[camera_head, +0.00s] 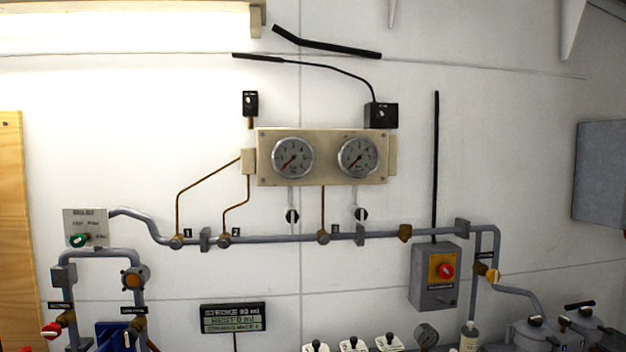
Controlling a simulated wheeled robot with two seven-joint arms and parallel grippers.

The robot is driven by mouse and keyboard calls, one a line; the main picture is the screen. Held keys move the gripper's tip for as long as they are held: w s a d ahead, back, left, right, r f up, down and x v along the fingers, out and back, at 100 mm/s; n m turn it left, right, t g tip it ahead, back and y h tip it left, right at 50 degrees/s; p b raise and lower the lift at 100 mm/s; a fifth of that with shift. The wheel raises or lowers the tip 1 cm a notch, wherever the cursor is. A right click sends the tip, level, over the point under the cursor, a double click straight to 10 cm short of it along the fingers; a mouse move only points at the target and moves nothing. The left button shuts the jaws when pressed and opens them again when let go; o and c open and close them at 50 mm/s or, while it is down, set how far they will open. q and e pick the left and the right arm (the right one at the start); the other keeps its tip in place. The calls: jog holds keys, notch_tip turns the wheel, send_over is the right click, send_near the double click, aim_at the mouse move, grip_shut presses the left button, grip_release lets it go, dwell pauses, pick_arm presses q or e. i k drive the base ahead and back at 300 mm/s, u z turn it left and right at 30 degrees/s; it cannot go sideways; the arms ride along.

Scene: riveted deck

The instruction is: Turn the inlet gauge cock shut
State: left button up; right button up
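Below each gauge is a small black-and-white cock, one on the left (292,216) and one on the right (360,214). Both handles look roughly upright, but they are too small to be sure. I cannot read a label that says which one is the inlet gauge cock. Brass fittings tagged 1 (177,242), 2 (224,241) and 3 (323,237) sit on the pipe below. Neither of my grippers is in view.
A grey pipe (280,238) runs along the wall under the cocks. A grey box with a red knob (447,270) is at the right. A dark display (233,317) and several small levers (352,343) are low down.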

aim_at(291, 216)
jog(key=z, duration=0.05)
jog(key=k, duration=0.5)
jog(key=u, duration=0.7)
jog(key=i, duration=1.3)
jog(key=z, duration=0.05)
